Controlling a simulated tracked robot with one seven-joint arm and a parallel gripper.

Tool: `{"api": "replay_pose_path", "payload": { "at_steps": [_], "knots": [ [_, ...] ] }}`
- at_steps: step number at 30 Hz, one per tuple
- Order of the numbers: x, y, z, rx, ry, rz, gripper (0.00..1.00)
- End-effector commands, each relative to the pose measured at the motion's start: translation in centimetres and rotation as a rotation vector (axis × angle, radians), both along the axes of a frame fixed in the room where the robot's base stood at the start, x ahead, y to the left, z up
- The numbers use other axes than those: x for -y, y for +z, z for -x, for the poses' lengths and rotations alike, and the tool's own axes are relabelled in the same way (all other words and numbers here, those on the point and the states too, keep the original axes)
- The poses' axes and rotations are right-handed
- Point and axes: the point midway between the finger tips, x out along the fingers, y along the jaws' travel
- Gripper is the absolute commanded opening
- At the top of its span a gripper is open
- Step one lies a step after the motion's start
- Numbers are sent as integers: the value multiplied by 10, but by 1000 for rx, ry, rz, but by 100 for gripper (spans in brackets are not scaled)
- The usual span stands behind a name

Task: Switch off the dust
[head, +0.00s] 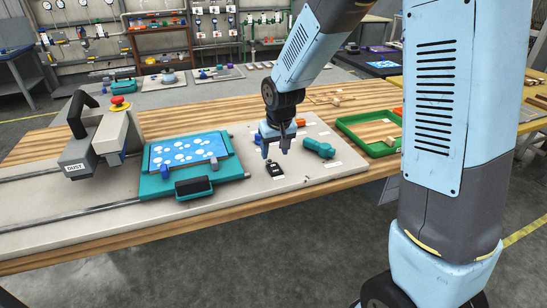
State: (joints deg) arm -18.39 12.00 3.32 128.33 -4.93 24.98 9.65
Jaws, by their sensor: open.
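A grey press-like unit (112,138) stands at the left of the table, with a white label reading DUST on its front block (76,165). A black handle (77,112) rises at its left. A red mushroom button (119,101) on a yellow base sits on top of it. I cannot tell whether the button is pressed or what state the unit is in. My gripper (275,154) is open and empty, pointing down above the light board, well to the right of the unit. A small black item (274,171) lies just below the fingers.
A teal tray with a blue white-spotted plate (188,152) and black handle lies between the unit and my gripper. A teal part (318,148) and an orange part (300,122) lie right of the gripper. A green-rimmed tray (347,124) is farther right.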

Motion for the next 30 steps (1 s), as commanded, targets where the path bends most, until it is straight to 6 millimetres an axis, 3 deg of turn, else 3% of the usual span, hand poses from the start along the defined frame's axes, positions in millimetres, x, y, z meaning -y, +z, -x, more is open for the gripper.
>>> {"api": "replay_pose_path", "payload": {
  "at_steps": [9, 15, 30],
  "knots": [
    [5, 54, 13, 2, -1, 0, 57],
    [6, 75, 19, 0, -1, 0, 57],
    [8, 83, 22, 0, -2, 0, 57]
  ]
}}
